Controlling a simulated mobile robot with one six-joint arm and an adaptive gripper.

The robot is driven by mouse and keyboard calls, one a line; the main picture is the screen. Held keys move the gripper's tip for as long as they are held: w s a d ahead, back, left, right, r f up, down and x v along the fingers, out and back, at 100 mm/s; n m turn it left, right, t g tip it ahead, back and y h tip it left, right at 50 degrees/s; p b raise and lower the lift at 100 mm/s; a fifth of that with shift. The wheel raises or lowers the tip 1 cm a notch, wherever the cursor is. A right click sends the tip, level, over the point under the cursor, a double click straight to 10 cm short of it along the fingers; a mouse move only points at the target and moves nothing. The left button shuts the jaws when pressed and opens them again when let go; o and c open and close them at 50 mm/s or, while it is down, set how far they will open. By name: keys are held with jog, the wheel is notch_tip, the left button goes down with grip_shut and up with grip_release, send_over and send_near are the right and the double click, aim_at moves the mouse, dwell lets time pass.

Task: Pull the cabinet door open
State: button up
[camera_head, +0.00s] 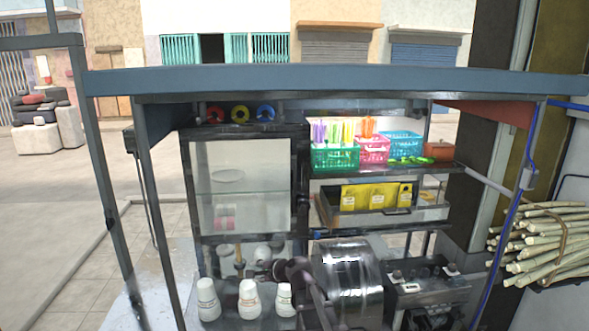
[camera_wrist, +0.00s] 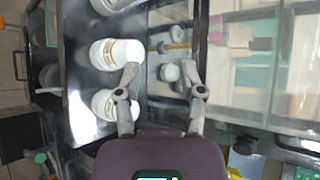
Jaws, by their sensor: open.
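The cabinet door (camera_head: 245,132) is a dark frame around clear glass, upright at the left of the stall in the head view. It looks closed, and shelves show through it. Its glass (camera_wrist: 240,92) fills the right part of the wrist view. I cannot make out a handle clearly. My gripper (camera_head: 292,268) is a dark purple shape low in front of the cabinet, near the door's lower right. In the wrist view my gripper (camera_wrist: 161,72) has its two grey fingers spread with a gap between them. Nothing is clearly held. Contact with the door cannot be told.
Coloured baskets (camera_head: 335,157) and a drawer with yellow packs (camera_head: 375,197) are at the right. Sugarcane (camera_head: 545,240) is stacked far right.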

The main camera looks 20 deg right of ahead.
jog(key=w+d+r+m+t+h+p, duration=0.2)
jog(key=w+d+r+m+t+p, duration=0.3)
jog(key=d+r+m, duration=0.5)
jog(key=m+t+h+p, duration=0.2)
jog(key=m+h+p, duration=0.3)
jog(key=m, duration=0.6)
send_near(295, 181)
jog(key=s+b, duration=0.2)
jog(key=s, duration=0.1)
jog(key=shift+s+a+f+h, duration=0.1)
jog(key=shift+a+h, duration=0.15)
jog(key=shift+h, duration=0.05)
jog(key=w, duration=0.9)
jog(key=w+d, duration=0.1)
jog(key=w, duration=0.3)
jog(key=shift+w, duration=0.4)
jog(key=shift+d, duration=0.1)
grip_shut()
